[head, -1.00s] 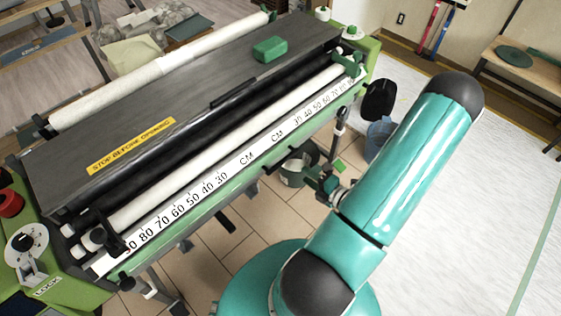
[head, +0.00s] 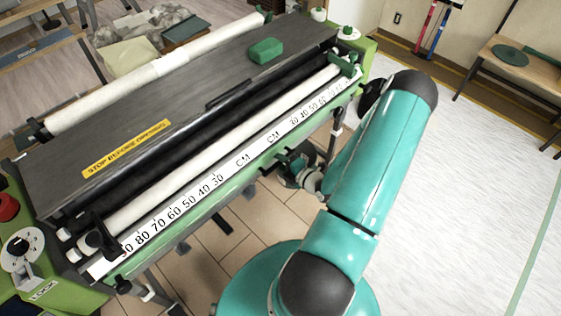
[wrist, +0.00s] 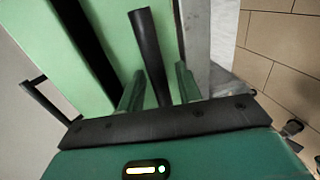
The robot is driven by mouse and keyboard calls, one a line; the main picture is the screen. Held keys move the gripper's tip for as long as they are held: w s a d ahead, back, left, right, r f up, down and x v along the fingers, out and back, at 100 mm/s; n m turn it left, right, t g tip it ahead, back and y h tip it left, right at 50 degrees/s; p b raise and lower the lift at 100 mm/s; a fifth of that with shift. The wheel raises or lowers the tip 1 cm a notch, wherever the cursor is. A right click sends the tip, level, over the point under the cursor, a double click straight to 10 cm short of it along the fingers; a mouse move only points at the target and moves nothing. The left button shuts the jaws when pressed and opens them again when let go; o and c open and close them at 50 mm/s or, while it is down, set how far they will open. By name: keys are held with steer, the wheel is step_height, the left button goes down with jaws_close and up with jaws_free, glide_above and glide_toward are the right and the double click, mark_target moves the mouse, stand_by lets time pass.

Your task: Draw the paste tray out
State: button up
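My gripper (wrist: 160,90) shows in the wrist view with its two green fingers apart. A black bar (wrist: 147,45), which looks like a handle, runs between the fingers with gaps visible on both sides. Behind it is a light green panel (wrist: 110,35) with a dark vertical strip. In the head view my gripper (head: 285,160) is at the front of the wallpaper paster (head: 230,100), just below its ruler edge, partly hidden by the machine and my arm. I cannot make out the paste tray itself in either view.
A white ruler strip (head: 200,201) and a white roller (head: 165,190) run along the machine's front. A green block (head: 266,50) lies on the grey cover. White floor sheeting (head: 460,190) is clear on the right.

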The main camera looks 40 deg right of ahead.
jaws_close()
steer(key=shift+s, duration=0.15)
steer(key=f+v, duration=0.2)
steer(key=v, duration=1)
steer(key=s+a+f+v, duration=0.1)
steer(key=f+v, duration=0.2)
steer(key=v, duration=0.9)
steer(key=shift+s+d, duration=0.3)
steer(key=shift+d, duration=0.05)
steer(key=shift+f, duration=0.15)
jaws_free()
steer(key=v, duration=1.3)
steer(key=shift+s, duration=0.4)
